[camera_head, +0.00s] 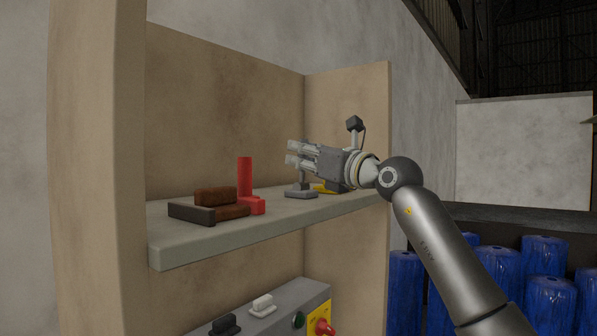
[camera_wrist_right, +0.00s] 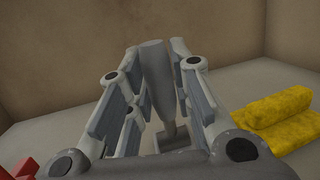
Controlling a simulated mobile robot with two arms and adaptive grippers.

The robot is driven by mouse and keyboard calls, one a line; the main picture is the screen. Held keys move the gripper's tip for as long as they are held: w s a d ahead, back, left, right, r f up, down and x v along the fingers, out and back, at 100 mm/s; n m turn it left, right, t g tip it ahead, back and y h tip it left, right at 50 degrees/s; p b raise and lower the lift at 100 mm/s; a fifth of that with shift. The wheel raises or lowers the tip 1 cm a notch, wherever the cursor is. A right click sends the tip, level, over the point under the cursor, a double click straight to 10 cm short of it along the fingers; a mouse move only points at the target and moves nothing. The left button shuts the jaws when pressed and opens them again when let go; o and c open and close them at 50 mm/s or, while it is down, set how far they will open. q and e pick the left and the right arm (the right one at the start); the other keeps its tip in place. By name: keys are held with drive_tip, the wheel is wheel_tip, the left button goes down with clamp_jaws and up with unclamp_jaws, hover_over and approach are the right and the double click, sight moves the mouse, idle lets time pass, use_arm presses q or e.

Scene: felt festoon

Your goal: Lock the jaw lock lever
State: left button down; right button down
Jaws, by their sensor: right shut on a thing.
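A grey lever (camera_wrist_right: 153,70) stands up between the fingers of my right gripper in the right wrist view, leaning slightly. Its grey base (camera_head: 301,193) sits on the shelf in the head view, below the gripper. My right gripper (camera_head: 293,152) reaches in from the right above the shelf and is shut on the lever, with a finger on each side. In the head view the fingers hide most of the lever. My left gripper is not in view.
On the shelf (camera_head: 200,245) stand a red upright piece (camera_head: 245,172), a brown-and-dark block (camera_head: 216,196) and a yellow object (camera_wrist_right: 270,118) beside the lever. A grey control box (camera_head: 285,302) with switches is below. Blue barrels (camera_head: 545,300) stand at right.

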drive_tip(key=shift+d+t, duration=0.1)
drive_tip(key=shift+t, duration=0.2)
drive_tip(key=c, duration=1.3)
unclamp_jaws()
drive_tip(key=shift+s+d, duration=0.1)
drive_tip(key=shift+s, duration=0.05)
drive_tip(key=v, duration=1.2)
